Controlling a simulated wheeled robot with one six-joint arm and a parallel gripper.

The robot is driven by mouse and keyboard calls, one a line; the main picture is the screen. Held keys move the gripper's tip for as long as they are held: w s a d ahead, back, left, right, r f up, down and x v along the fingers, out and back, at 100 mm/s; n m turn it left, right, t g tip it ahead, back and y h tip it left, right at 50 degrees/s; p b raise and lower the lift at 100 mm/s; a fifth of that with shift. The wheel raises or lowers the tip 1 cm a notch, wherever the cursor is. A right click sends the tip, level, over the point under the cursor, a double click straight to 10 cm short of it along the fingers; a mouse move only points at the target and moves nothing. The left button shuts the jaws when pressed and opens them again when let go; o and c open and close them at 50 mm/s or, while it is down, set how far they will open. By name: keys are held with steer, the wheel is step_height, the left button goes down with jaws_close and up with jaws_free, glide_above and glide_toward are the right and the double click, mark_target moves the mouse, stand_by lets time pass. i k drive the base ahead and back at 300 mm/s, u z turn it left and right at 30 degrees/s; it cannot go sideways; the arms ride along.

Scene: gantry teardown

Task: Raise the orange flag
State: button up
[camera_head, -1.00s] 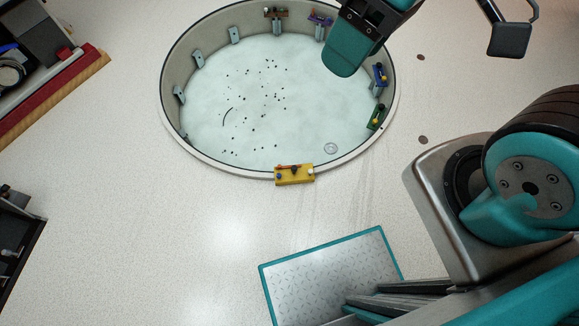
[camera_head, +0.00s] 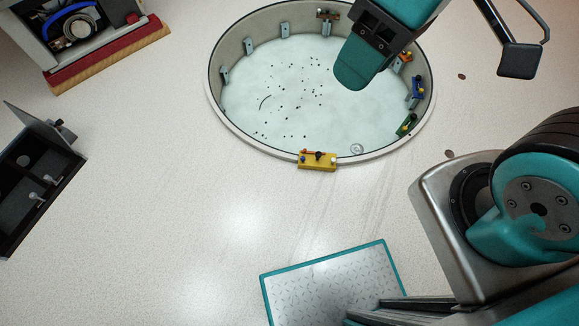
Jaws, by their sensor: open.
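I cannot tell for sure which piece is the orange flag. A yellow block (camera_head: 318,163) on the near rim of the round basin (camera_head: 229,115) carries a small orange bar (camera_head: 308,152) lying low, with a dark knob beside it. A small orange fixture (camera_head: 405,57) also shows on the basin's right wall, too small to read. My gripper (camera_head: 358,62) enters from the top, only partly in frame. Its teal, paddle-like end covers part of the basin's far right side and appears empty. It is apart from the yellow block.
Blue (camera_head: 417,88) and green (camera_head: 406,125) fixtures sit on the basin's right wall. Dark specks lie on its pale floor. A red-and-wood-edged unit (camera_head: 110,55) stands at upper left and an open dark box (camera_head: 40,185) at left. The floor between is clear.

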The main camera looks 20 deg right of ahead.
mark_target(305, 150)
steer(key=u, duration=0.3)
steer(key=k, duration=0.8)
steer(key=u, duration=0.7)
steer(key=i, duration=1.45)
steer(key=z, duration=1.3)
steer(key=i, duration=0.45)
steer(key=z, duration=0.45)
